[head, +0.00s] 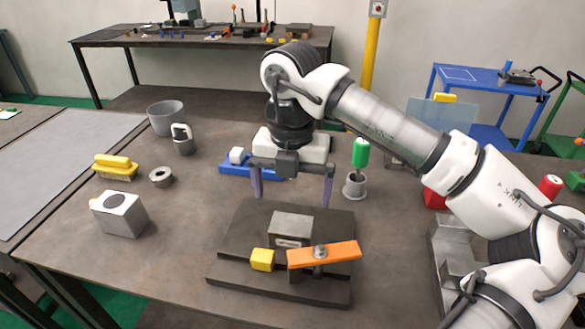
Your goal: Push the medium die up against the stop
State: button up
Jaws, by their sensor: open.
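A dark stepped fixture plate (235,272) lies on the table at front centre. A grey block (291,228) with a marked front face stands on it and seems to be the medium die. A yellow cube (262,259) is at the block's front left corner. An orange bar (335,252) with a round knob on top lies in front of the block, on its right. I cannot tell which part is the stop. My gripper (292,188) is open and empty, fingers wide apart and pointing down. In the picture they are above and behind the block, apart from it.
A grey block with a round hole (118,212), a metal ring (161,177) and a yellow brush (115,167) are on the left. A blue tray (238,170) is behind my gripper. A green-handled tool (361,152) stands in a grey holder at right.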

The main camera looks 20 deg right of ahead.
aim_at(292, 222)
notch_tip(292, 222, down, 10)
jog(key=shift+f+p, duration=0.15)
jog(key=shift+p, duration=0.6)
jog(key=c, duration=1.8)
